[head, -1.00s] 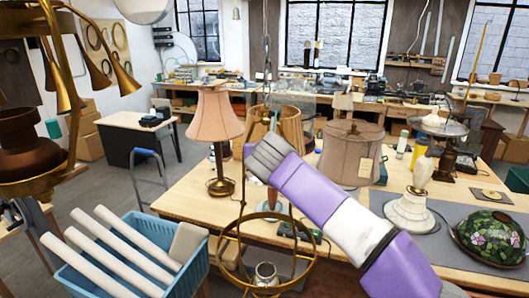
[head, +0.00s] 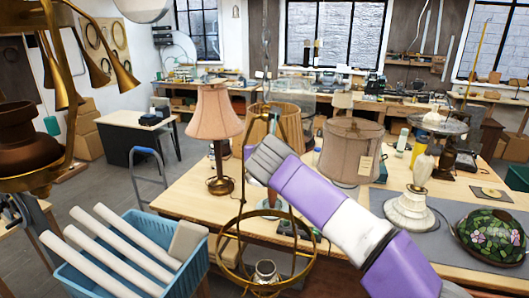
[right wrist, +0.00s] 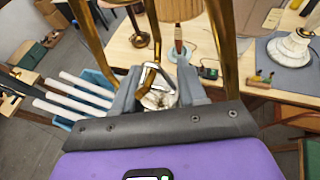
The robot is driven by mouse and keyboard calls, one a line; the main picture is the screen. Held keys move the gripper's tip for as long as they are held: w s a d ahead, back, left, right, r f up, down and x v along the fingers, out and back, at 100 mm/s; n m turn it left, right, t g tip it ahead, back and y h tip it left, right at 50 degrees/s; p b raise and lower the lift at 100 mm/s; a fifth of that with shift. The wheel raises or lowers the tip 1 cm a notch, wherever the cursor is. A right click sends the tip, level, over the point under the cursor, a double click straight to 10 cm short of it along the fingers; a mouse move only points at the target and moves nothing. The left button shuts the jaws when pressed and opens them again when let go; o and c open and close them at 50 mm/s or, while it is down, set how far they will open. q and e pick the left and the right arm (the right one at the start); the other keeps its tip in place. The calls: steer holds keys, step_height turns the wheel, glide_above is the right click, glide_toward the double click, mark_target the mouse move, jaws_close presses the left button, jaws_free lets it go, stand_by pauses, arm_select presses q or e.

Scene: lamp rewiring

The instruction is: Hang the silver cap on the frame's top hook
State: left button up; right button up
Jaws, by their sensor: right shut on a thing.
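A brass frame hangs in the middle of the head view, with thin upright rods and a wide lower ring (head: 228,268). A silvery socket-like part (head: 265,271) sits inside its bottom. My right gripper (head: 250,152) reaches in from the right beside the frame's rods. In the right wrist view, its fingers (right wrist: 158,92) are shut on a small shiny metal piece, apparently the silver cap (right wrist: 151,76), mostly hidden between them. Brass bars (right wrist: 223,45) pass on both sides of the fingers. The frame's top hook is not clear to me. My left gripper is not in view.
A blue crate (head: 203,262) with several white tubes stands front left. A brass fixture (head: 65,150) hangs at the far left. The wooden workbench (head: 180,207) behind carries a pink-shaded lamp (head: 215,113), more shades, a white lamp base (head: 410,210) and a stained-glass shade (head: 490,237).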

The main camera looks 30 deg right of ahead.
stand_by(0.3)
steer(key=o, duration=1.2)
steer(key=b+v, duration=0.1)
steer(key=v, duration=0.6)
steer(key=shift+s+a+r, duration=0.15)
steer(key=shift+s, duration=0.05)
stand_by(0.9)
